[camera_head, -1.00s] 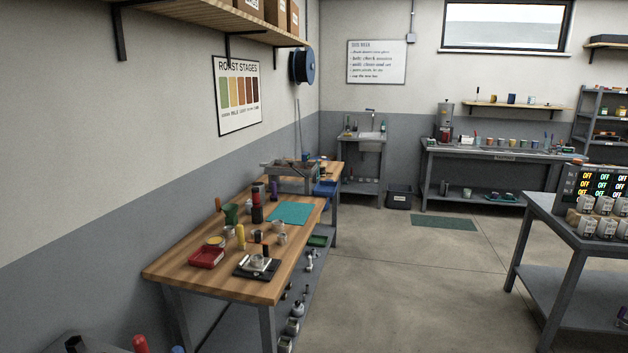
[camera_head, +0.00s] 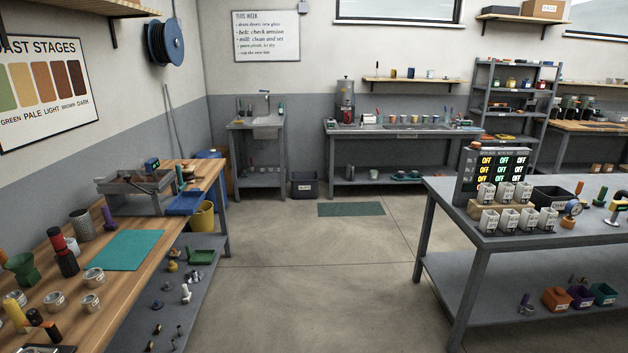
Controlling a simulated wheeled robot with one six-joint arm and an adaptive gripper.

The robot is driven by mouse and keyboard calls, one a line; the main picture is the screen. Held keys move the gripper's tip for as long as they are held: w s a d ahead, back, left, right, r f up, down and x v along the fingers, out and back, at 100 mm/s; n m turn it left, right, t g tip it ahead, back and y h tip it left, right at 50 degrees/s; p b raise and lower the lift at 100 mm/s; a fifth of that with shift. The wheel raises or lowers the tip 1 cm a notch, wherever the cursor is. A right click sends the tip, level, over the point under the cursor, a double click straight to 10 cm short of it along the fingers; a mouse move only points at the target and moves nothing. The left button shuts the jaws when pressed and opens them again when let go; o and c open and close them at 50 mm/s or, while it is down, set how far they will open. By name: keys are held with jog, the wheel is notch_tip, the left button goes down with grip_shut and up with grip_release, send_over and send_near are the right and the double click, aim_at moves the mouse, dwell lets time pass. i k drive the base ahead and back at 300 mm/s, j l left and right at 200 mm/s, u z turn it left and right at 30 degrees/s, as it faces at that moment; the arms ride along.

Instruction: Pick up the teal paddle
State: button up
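I cannot make out a teal paddle for certain in the head view. A flat teal sheet (camera_head: 130,251) lies on the wooden bench (camera_head: 112,300) at the left, but it looks like a mat. Small coloured upright items also stand on the back counter (camera_head: 407,131), too far off to tell apart. My gripper is not in view.
Open concrete floor (camera_head: 320,285) runs between the wooden bench and the grey table. A dark green floor mat (camera_head: 351,209) lies before the back counter. A dark bin (camera_head: 305,185) stands by the sink (camera_head: 267,131). Shelves (camera_head: 512,105) stand at the back right.

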aim_at(182, 186)
jog(key=i+l, duration=0.1)
jog(key=i, duration=0.7)
jog(key=i+l+z, duration=0.1)
jog(key=i, duration=0.75)
jog(key=i+u, duration=0.3)
jog(key=u, duration=0.15)
jog(key=i+l+u, duration=0.25)
jog(key=u, duration=0.2)
jog(key=i+l+u, duration=0.3)
jog(key=u, duration=0.15)
jog(key=i+l+u, duration=0.2)
jog(key=l+u, duration=0.25)
jog(key=i+l+u, duration=0.15)
jog(key=l+u, duration=0.15)
jog(key=u, duration=0.15)
jog(key=l+u, duration=0.85)
jog(key=i+l, duration=0.05)
jog(key=l, duration=0.05)
